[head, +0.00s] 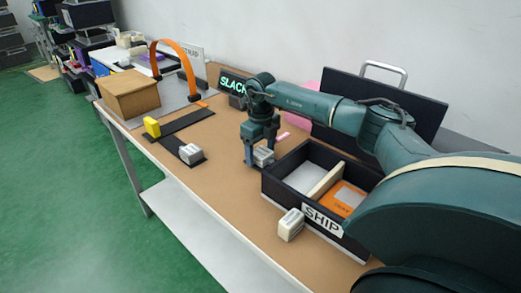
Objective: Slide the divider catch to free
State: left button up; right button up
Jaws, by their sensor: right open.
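The divider catch is not clearly identifiable. A cream divider (325,181) splits a dark box labelled SHIP (285,187) at the right of the table. A dark T-shaped track (188,127) lies at the table's left, with a yellow block (152,127) at one end and a grey-white block (191,153) on its front branch. My right gripper (261,150) is open and points down, left of the SHIP box. My left gripper is out of view.
Another pale block (291,224) is at the SHIP box's front left corner. A SLACK display (233,84), an orange arch (184,62) and a cardboard box (130,95) stand farther back. The brown tabletop (222,185) is clear between track and SHIP box.

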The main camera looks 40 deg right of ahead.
aim_at(261, 151)
notch_tip(261, 151, up, 13)
jog(key=shift+r+p, duration=0.15)
jog(key=shift+p, duration=0.15)
dwell(0.5)
